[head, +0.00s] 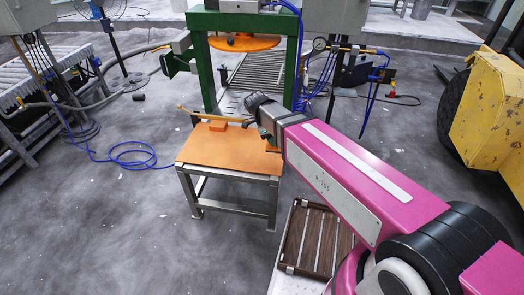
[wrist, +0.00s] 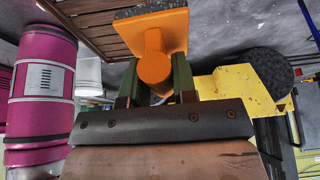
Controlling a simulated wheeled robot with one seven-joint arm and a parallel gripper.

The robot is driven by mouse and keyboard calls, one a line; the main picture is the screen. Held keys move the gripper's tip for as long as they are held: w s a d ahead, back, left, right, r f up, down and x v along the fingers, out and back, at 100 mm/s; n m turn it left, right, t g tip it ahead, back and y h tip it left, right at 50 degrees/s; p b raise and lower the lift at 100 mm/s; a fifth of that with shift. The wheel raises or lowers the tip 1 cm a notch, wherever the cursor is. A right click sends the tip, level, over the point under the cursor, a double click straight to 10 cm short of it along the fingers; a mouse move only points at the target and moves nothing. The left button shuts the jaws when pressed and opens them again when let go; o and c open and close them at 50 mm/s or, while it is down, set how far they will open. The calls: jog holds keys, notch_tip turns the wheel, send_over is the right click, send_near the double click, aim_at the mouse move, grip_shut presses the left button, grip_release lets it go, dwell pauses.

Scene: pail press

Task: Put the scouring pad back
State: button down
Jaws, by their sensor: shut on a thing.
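The scouring pad (wrist: 152,11) is dark and rough, on an orange plate (wrist: 150,31) with a round orange grip (wrist: 154,68), in the upper middle of the wrist view. My gripper (wrist: 155,84) is shut on this grip, with its dark green fingers on either side. The pad is at the far end of the plate, away from my palm. In the head view my forearm and wrist cover most of the gripper, near the right side of the orange-topped table (head: 225,154). I cannot make out the pad clearly there.
An orange block (head: 217,126) and a wooden stick (head: 200,115) are at the table's back. A green press frame (head: 204,75) with an orange disc (head: 244,42) stands behind. A slatted brown tray (head: 310,240) is at lower right. Blue hose (head: 130,160) lies on the floor left.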

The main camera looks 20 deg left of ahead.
jog(key=shift+s+a, duration=0.3)
jog(key=shift+a, duration=0.2)
jog(key=shift+s+a, duration=0.25)
jog(key=shift+a, duration=0.2)
jog(key=shift+w+a+f, duration=0.2)
jog(key=shift+a, duration=0.05)
jog(key=w+a+f, duration=0.2)
jog(key=w, duration=0.1)
jog(key=w+a+f, duration=0.1)
jog(key=w+f, duration=0.1)
jog(key=w, duration=0.1)
jog(key=w+a+f, duration=0.2)
jog(key=w, duration=0.1)
jog(key=shift+w+a+f, duration=0.2)
jog(key=shift+a+f, duration=0.1)
jog(key=shift+f, duration=2.1)
jog(key=c, duration=0.9)
grip_release()
jog(key=shift+r, duration=0.15)
